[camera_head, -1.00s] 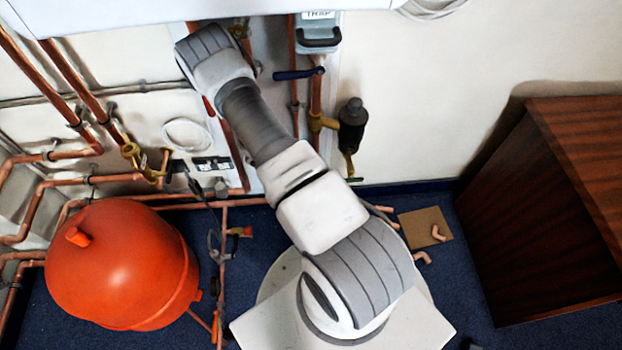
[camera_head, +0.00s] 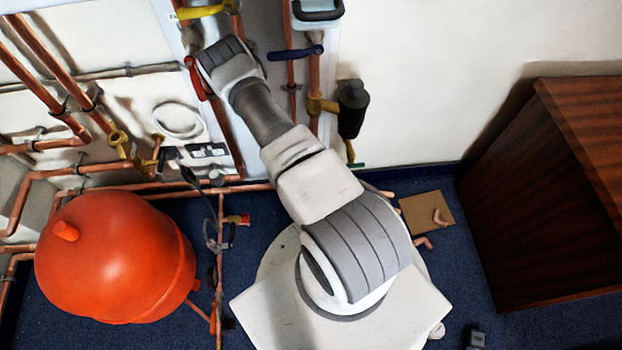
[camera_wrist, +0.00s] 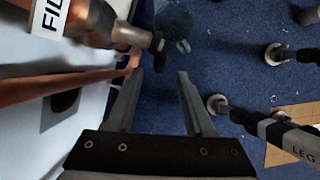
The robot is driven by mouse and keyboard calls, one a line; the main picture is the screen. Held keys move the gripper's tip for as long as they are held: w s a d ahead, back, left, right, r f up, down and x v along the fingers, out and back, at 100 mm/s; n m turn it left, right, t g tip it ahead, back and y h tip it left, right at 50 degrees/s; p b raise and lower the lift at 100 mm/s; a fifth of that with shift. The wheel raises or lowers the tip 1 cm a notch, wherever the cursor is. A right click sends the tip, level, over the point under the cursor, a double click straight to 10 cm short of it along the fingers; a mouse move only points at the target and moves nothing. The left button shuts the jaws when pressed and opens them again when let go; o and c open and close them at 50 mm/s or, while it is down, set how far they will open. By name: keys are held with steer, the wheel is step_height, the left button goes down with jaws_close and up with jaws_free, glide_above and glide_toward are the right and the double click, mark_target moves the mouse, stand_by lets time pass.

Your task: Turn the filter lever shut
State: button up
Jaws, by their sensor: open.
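In the wrist view, a cut-off white label reading "FIL" (camera_wrist: 50,14) is at the top left, beside a dark and copper fitting (camera_wrist: 92,22). A short stem (camera_wrist: 137,38) points right from that fitting. My gripper (camera_wrist: 160,75) is open and empty, its fingertips just below the stem; I cannot tell if they touch anything. In the head view my wrist hides the gripper. A red lever (camera_head: 195,78) is left of my wrist, a yellow lever (camera_head: 202,11) above it and a blue lever (camera_head: 295,52) to its right. I cannot tell which is the filter lever.
Copper pipes (camera_head: 225,135) run along the wall. A black cylinder (camera_head: 352,108) hangs on the right pipe. An orange tank (camera_head: 118,260) stands at left, a wooden cabinet (camera_head: 560,200) at right. A label reading "LEG" (camera_wrist: 300,151) is right of my gripper.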

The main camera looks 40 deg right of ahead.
steer(key=b+x, duration=0.1)
steer(key=x, duration=0.5)
steer(key=shift+d+f, duration=0.1)
steer(key=shift+f, duration=0.2)
jaws_close()
stand_by(1.1)
